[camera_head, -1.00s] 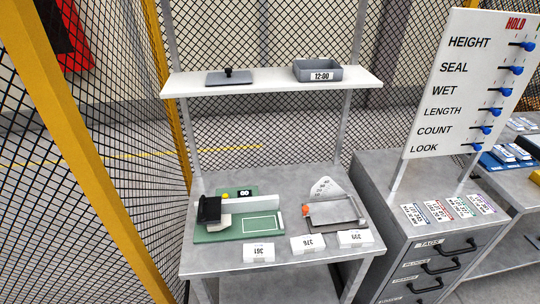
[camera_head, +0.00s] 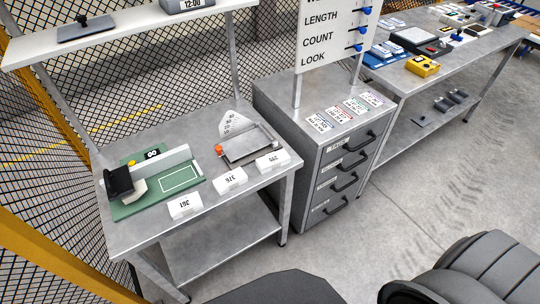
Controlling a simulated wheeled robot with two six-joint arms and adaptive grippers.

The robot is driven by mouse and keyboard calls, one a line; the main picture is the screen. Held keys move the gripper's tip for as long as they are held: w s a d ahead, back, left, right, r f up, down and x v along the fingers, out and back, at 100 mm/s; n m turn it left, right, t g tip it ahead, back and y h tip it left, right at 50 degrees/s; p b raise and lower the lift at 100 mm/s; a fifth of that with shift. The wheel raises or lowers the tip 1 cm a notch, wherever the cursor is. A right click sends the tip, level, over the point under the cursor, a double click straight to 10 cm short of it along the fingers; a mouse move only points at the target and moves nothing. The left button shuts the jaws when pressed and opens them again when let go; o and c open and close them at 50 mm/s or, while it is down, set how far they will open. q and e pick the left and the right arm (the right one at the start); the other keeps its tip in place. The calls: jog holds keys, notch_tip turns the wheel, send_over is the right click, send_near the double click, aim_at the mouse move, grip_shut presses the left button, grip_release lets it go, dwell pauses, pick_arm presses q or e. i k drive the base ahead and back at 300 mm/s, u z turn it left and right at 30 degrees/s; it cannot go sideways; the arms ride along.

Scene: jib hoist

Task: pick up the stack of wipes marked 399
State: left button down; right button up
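Three small white stacks with printed numbers lie in a row along the front of the grey metal bench (camera_head: 135,225). The numbers appear upside down and are small. The rightmost stack (camera_head: 273,162) seems to be the one marked 399. The middle stack (camera_head: 230,179) seems to read 376 and the left stack (camera_head: 184,205) 361. The rightmost stack sits just in front of a grey metal tray-like fixture (camera_head: 250,145), apart from the middle stack. Neither of my grippers is in view.
A green board (camera_head: 160,190) with a black device lies on the bench's left. A shelf (camera_head: 130,28) stands above the bench. A drawer cabinet (camera_head: 320,165) with cards and a sign board (camera_head: 335,35) stands to the right. Dark rounded shapes fill the lower right.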

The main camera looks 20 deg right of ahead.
aim_at(272, 161)
jog(key=z, duration=0.3)
jog(key=k, duration=0.5)
jog(key=z, duration=1.2)
jog(key=i, duration=0.85)
jog(key=u, duration=0.65)
